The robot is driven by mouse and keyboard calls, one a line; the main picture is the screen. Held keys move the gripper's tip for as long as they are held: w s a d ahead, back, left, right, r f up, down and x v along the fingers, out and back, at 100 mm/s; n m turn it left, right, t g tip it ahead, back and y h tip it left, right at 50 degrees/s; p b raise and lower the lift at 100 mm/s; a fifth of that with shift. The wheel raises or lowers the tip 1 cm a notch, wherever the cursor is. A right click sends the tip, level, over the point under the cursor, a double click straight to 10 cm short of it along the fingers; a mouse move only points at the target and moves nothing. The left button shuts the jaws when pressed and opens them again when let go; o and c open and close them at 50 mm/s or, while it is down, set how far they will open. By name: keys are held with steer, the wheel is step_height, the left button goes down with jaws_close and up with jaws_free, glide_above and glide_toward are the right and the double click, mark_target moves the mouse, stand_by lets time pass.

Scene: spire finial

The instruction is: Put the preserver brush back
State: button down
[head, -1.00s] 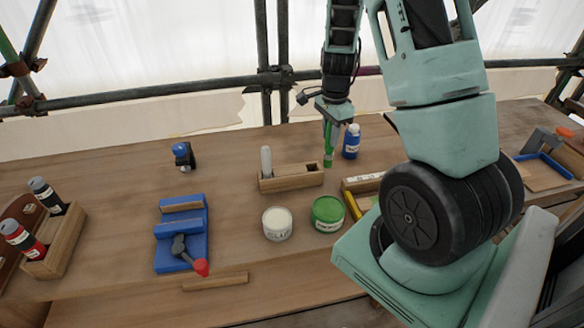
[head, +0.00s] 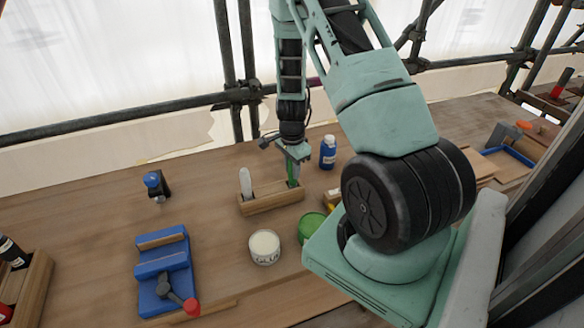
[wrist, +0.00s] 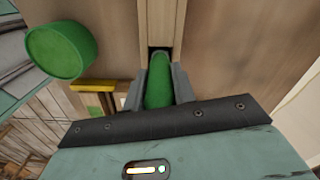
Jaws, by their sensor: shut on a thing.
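The preserver brush, seen as a green handle (head: 292,171), is upright in my gripper (head: 294,158). In the wrist view, my gripper (wrist: 158,88) is shut on the green handle (wrist: 158,78), one finger on each side. The brush is at the right end of a wooden holder (head: 262,206). The holder also shows in the wrist view (wrist: 160,18), with a dark slot directly by the handle. The brush's lower end is hidden, so I cannot tell how deep it sits in the slot. A pale-handled brush (head: 246,182) stands in the holder's left end.
A green tin (head: 311,226) and a white jar (head: 264,246) stand in front of the holder. A blue bottle (head: 328,153) stands close to my gripper's right. A blue fixture (head: 163,268) and a small blue-topped clamp (head: 156,186) are at left. The table behind the holder is clear.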

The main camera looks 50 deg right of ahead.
steer(key=shift+f, duration=0.3)
steer(key=shift+f, duration=0.15)
steer(key=c, duration=1.1)
jaws_free()
steer(key=shift+c, duration=0.2)
